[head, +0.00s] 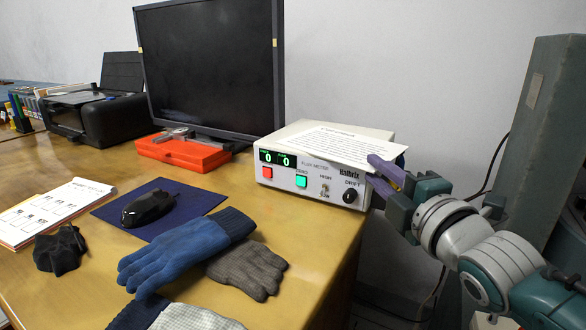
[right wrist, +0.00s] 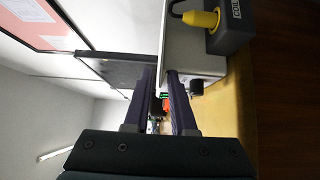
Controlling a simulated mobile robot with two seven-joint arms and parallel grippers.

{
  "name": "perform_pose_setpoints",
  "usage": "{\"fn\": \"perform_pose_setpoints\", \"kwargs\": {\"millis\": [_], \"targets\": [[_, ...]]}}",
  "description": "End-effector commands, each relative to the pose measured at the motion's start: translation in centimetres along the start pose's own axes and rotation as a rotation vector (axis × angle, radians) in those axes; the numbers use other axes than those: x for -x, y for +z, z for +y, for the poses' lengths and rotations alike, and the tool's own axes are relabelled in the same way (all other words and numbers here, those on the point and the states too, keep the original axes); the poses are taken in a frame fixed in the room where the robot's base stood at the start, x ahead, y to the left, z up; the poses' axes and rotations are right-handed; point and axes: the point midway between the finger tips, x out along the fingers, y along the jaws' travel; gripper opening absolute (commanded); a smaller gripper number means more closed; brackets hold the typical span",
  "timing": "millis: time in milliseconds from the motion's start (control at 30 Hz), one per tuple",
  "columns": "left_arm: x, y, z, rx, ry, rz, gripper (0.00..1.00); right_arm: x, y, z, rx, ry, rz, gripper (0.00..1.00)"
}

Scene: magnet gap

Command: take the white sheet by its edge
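The white sheet (head: 335,142), printed with lines of text, lies on top of the cream flux meter box (head: 308,185) and reaches its right end. My right gripper (head: 370,169) is at the sheet's right edge, with one purple finger above the sheet's level and the other below it. In the right wrist view the two fingers (right wrist: 162,75) stand apart with a gap between them. A thin pale strip, likely the sheet's edge, runs toward this gap. I cannot tell whether either finger touches it. My left gripper is not in view.
The meter stands at the table's right end, near the monitor (head: 210,65) and an orange case (head: 185,152). Gloves (head: 185,250) and a mouse (head: 147,207) lie in front. The wrist view shows a dark block with a yellow plug (right wrist: 200,19) beside the meter.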

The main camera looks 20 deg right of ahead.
Motion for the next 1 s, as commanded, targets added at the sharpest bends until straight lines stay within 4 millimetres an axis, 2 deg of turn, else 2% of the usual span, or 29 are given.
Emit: {"fn": "perform_pose_setpoints", "kwargs": {"millis": [467,1000], "targets": [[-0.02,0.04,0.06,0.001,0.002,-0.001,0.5,0.04,-0.01,-0.02,0.0,0.0,0.0,0.0],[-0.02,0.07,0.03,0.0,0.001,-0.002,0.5,0.04,-0.02,-0.02,0.0,0.0,0.0,0.0]]}}
